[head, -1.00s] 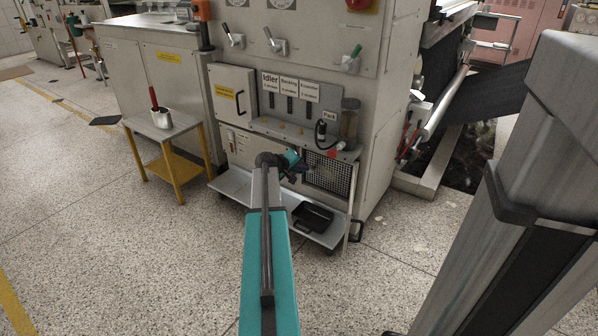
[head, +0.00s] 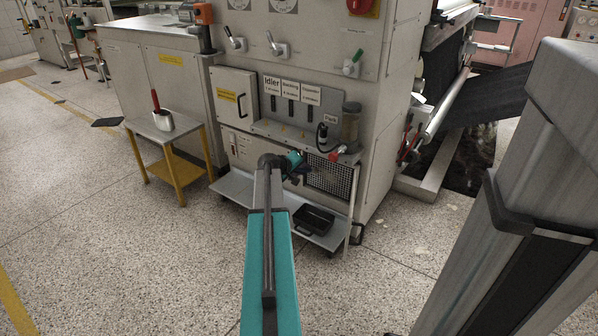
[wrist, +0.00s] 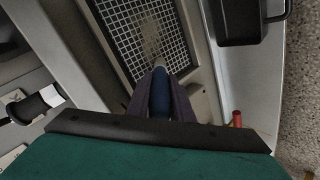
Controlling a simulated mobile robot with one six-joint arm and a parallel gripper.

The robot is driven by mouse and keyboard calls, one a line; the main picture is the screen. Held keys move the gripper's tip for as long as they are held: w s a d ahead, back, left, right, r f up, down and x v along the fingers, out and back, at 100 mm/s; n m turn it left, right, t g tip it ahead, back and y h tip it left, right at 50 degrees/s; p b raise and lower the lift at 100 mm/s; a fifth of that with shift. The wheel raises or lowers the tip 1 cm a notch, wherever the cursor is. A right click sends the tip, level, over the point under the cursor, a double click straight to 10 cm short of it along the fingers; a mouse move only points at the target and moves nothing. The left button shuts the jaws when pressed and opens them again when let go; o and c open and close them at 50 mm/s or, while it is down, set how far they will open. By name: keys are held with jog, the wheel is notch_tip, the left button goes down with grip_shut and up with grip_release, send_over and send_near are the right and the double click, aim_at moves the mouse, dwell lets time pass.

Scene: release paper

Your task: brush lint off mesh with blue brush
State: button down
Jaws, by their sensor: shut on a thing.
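The mesh (head: 330,178) is a metal grille low on the front of the grey machine; in the wrist view the mesh (wrist: 148,35) fills the upper middle. My gripper (head: 298,174) is just left of the mesh in the head view. In the wrist view my gripper's dark fingers (wrist: 160,85) are shut on the blue brush (wrist: 160,98), which points up the picture toward the mesh. Its pale end lies over the mesh's near edge; I cannot tell whether it touches.
A grey shelf (head: 238,190) with a black tray (head: 312,219) lies below the mesh; the tray also shows in the wrist view (wrist: 250,22). A yellow-legged side table (head: 180,172) holds a pot (head: 163,121). Open speckled floor lies in front.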

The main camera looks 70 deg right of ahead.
jog(key=shift+s+a, duration=0.25)
jog(key=shift+s, duration=1)
jog(key=shift+s+a+p, duration=0.2)
jog(key=shift+s+a, duration=0.05)
jog(key=shift+s, duration=0.5)
jog(key=shift+s+a+p, duration=0.2)
jog(key=shift+s+a, duration=0.05)
jog(key=shift+s, duration=0.6)
jog(key=shift+s+a, duration=0.2)
jog(key=shift+s, duration=0.55)
jog(key=shift+s+a, duration=0.15)
jog(key=shift+s, duration=0.55)
jog(key=shift+s+a+p, duration=0.15)
jog(key=shift+s+p, duration=0.15)
jog(key=shift+s, duration=0.5)
jog(key=shift+s+a+p, duration=0.15)
jog(key=shift+s+p, duration=0.1)
jog(key=shift+s, duration=0.5)
